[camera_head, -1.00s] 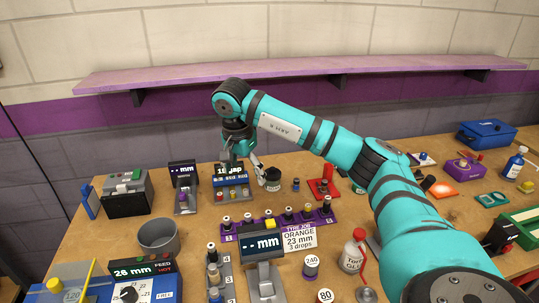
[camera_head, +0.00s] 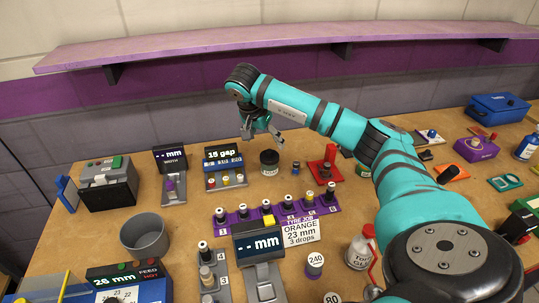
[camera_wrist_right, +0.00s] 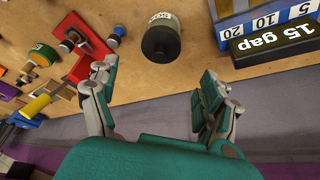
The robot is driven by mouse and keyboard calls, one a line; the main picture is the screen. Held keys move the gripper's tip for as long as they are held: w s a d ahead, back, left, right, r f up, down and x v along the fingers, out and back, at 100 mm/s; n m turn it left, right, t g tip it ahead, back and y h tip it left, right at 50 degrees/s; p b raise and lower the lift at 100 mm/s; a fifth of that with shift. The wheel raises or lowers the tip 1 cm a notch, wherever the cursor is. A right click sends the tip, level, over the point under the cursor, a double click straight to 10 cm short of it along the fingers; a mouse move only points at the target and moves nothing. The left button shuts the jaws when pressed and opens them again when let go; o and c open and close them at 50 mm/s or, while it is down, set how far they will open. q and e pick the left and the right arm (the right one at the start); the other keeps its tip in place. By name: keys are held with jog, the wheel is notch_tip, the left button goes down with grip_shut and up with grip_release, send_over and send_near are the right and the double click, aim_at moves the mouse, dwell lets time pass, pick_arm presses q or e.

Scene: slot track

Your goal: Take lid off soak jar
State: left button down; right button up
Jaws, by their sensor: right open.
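The soak jar (camera_head: 269,168) is a small dark jar with a pale label. It stands upright on the wooden bench, right of the 15 gap block. Its black lid (camera_head: 269,156) sits on top. In the right wrist view the lid (camera_wrist_right: 161,43) is seen from above, between the lines of the two fingers and beyond their tips. My right gripper (camera_head: 264,138) is open and empty, just behind and above the jar, apart from it. Its spread fingers also show in the right wrist view (camera_wrist_right: 157,76). My left gripper is not in view.
The 15 gap block (camera_head: 224,168) is close on the jar's left. A purple rack of bottles (camera_head: 240,217) lies in front. A grey cup (camera_head: 145,237) stands front left.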

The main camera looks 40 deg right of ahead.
aim_at(269, 150)
jog(key=p+x, duration=0.1)
jog(key=x, duration=0.5)
jog(key=shift+s+f, duration=0.1)
jog(key=shift+f, duration=0.2)
jog(key=c, duration=0.9)
